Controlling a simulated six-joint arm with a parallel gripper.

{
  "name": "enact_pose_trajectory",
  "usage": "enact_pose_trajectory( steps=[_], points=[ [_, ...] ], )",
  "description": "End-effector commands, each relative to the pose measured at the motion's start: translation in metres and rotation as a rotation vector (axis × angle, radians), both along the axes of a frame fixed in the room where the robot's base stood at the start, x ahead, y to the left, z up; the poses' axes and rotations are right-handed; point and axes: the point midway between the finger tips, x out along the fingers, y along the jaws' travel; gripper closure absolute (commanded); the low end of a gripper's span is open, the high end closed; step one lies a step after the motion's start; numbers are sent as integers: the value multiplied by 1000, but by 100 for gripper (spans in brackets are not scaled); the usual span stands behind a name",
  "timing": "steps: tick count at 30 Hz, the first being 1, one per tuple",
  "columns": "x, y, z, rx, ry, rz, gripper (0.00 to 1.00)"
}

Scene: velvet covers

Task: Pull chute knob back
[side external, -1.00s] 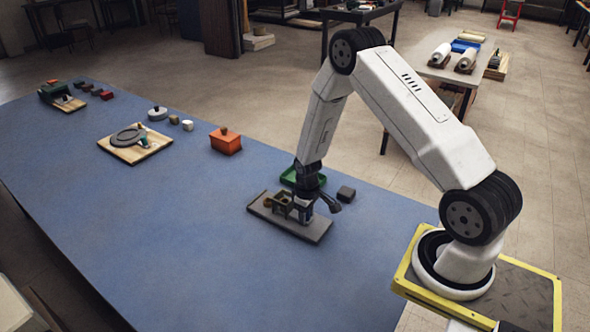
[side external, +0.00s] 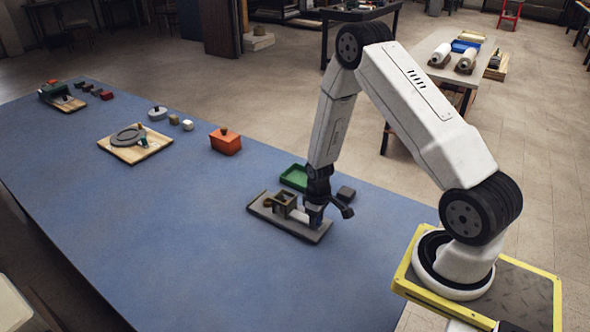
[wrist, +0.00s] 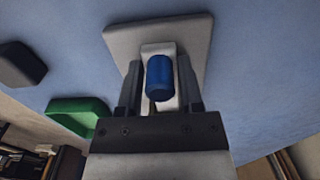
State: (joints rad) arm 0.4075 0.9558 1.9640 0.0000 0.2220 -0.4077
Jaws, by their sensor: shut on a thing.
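The chute fixture (side external: 285,202) sits on a dark grey base plate (side external: 290,227) on the blue table, with a brownish boxy frame on it. My gripper (side external: 315,213) is low at the right end of that plate, beside the frame. In the wrist view, a blue cylindrical knob (wrist: 159,77) stands on a pale slider bar (wrist: 150,50) over the grey plate (wrist: 195,30). My gripper's two fingers (wrist: 160,88) are on either side of the knob, shut on it. In the side view the knob is hidden by the gripper.
A green tray (side external: 293,178) and a dark block (side external: 346,192) lie just behind the gripper. An orange box (side external: 225,142) and a wooden board with a grey disc (side external: 128,137) stand further left. The table's front left is clear.

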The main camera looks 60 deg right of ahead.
Motion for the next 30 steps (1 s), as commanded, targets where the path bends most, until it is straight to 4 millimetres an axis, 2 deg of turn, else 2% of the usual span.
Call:
enact_pose_trajectory(
  steps=[10, 20, 21, 25, 30],
  points=[
    [-12, 0, 0, 0, 1, 0, 86],
    [-13, 0, 0, 0, 0, 0, 86],
    [-13, 0, 0, 0, 0, 0, 40],
    [-13, 0, 0, 0, 0, 0, 0],
    [-13, 0, 0, 0, 0, 0, 0]
  ],
)
